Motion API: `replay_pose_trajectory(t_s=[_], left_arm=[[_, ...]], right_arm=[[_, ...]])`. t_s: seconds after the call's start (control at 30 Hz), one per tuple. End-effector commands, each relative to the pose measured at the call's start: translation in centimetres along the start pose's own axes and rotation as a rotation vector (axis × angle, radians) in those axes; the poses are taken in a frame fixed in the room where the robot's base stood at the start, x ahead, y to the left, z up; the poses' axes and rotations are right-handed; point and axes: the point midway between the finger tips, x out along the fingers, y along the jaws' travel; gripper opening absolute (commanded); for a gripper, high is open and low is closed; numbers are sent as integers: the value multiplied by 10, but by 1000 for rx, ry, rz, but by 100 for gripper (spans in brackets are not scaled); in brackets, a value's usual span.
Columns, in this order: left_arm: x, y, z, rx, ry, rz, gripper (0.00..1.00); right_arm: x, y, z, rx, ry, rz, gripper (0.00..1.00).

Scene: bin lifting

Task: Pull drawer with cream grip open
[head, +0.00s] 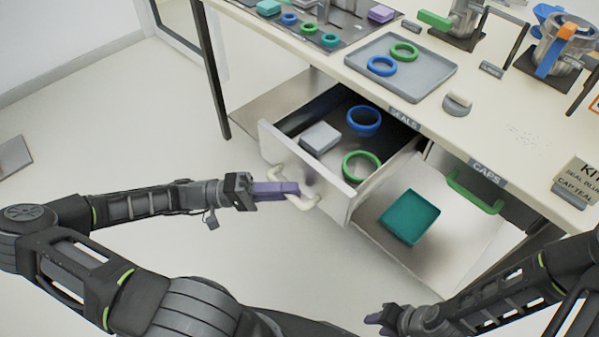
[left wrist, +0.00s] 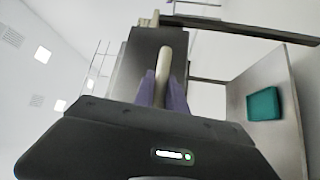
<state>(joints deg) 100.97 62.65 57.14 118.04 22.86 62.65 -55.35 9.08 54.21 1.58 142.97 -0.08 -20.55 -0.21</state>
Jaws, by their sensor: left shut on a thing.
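The drawer (head: 347,202) under the table, below the SEALS label, stands pulled out. It holds a blue ring (head: 364,119), a green ring (head: 361,166) and a light grey block (head: 320,138). Its cream grip (head: 277,171) is on the front panel. My left gripper (head: 296,190) has its purple fingers shut on the cream grip. In the left wrist view the grip (left wrist: 164,66) stands between the fingers. My right gripper (head: 376,320) is at the bottom of the head view, away from the drawer; its finger opening is unclear.
A teal tray (head: 410,217) lies on the surface right of the drawer, near a green handle (head: 473,193) below the CAPS label. The tabletop (head: 350,55) carries a grey tray (head: 401,88) with rings and several metal fixtures. Open floor lies left of the drawer.

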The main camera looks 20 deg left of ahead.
Motion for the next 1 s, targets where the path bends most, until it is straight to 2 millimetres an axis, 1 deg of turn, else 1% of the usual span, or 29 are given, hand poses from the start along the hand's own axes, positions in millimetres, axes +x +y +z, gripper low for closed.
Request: replay_pose_trajectory(t_s=[0.13, 0.4, 0.43, 0.67, 0.7, 1.0], left_arm=[[-3, 1, 3, 1, -1, 0, 0], [-3, 0, 3, 1, -1, -1, 0], [-3, 0, 3, 1, -1, -1, 17], [-3, 0, 3, 1, -1, 0, 36], [-3, 0, 3, 1, -1, 0, 38], [-6, 0, 3, 1, 0, -1, 38]], right_arm=[[-2, -1, 0, 0, 0, 0, 36], [-2, -1, 0, 0, 0, 0, 36], [-2, -1, 0, 0, 0, 0, 36], [-2, -1, 0, 0, 0, 0, 36], [-2, -1, 0, 0, 0, 0, 36], [-2, -1, 0, 0, 0, 0, 36]])
